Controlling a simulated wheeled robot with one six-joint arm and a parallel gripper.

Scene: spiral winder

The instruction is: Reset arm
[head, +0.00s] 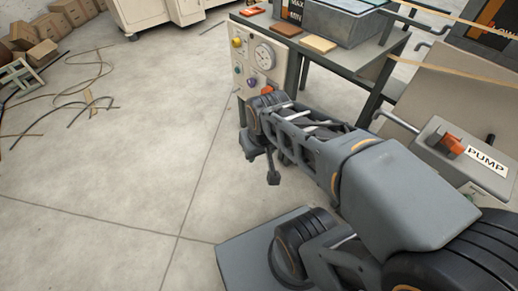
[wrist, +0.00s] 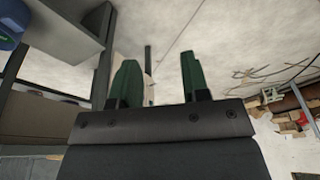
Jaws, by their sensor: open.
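My arm reaches out from the lower right of the head view toward the bench's control panel. My gripper (head: 261,166) hangs at the arm's far end, over the bare floor, just below and in front of the panel. In the wrist view my gripper (wrist: 158,75) shows two green fingers standing wide apart. Nothing is held between them. Part of the panel and the bench legs are hidden behind my arm in the head view.
A control panel (head: 262,66) with a gauge and buttons fronts a bench bearing coloured blocks and a grey tank (head: 342,22). A pump box (head: 462,160) stands at right. Cables (head: 75,85) and cardboard boxes (head: 40,52) lie at left. The middle floor is clear.

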